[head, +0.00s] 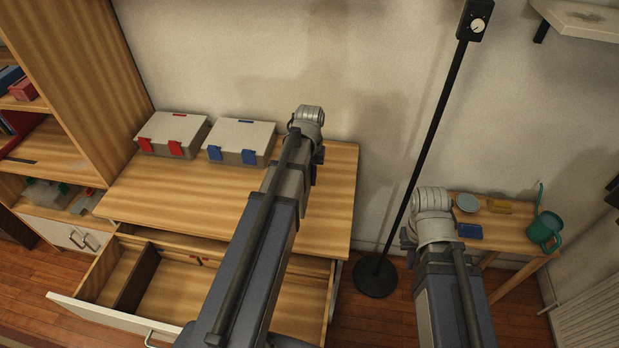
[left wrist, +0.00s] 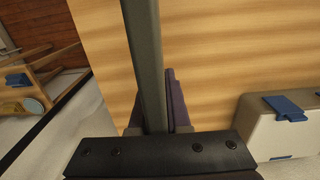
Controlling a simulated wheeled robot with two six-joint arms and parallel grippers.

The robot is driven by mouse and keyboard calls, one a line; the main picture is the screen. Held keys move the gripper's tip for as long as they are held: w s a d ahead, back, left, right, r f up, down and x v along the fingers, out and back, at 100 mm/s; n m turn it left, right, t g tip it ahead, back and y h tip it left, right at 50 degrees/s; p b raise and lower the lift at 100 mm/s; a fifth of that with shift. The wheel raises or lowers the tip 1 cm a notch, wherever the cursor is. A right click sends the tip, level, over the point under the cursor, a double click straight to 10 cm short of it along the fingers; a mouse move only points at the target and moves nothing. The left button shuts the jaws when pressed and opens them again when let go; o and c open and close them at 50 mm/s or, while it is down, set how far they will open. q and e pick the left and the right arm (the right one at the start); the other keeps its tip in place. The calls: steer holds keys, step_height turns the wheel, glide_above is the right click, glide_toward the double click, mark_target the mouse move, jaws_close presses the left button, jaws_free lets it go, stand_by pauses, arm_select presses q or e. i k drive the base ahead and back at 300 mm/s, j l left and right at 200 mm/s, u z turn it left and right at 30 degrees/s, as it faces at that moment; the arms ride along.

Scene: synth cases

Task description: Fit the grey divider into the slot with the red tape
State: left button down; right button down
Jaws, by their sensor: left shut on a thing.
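My left gripper (left wrist: 155,112) is shut on the grey divider (left wrist: 145,55), a long flat strip that runs up out of the left wrist view. Wood desktop shows behind it. In the head view my left arm hides the divider and the jaws over the right part of the desk. The open drawer (head: 105,310) holds a dark brown divider (head: 136,279) standing toward its left. Small red tape marks (head: 206,262) show at the drawer's back wall; the slot itself is too small to make out. My right gripper (head: 408,240) is mostly hidden behind its own wrist.
A box with red clips (head: 172,128) and a box with blue clips (head: 240,136) stand at the back of the desk (head: 150,190). A bookcase is at the left. A black pole (head: 428,135) stands right of the desk, near a side table (head: 497,228) with a green watering can (head: 545,230).

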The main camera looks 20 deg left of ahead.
mark_target(177, 293)
steer(key=k+j+z, duration=0.3)
steer(key=k+j, duration=0.45)
steer(key=k+j+z, duration=0.25)
steer(key=k+j, duration=0.5)
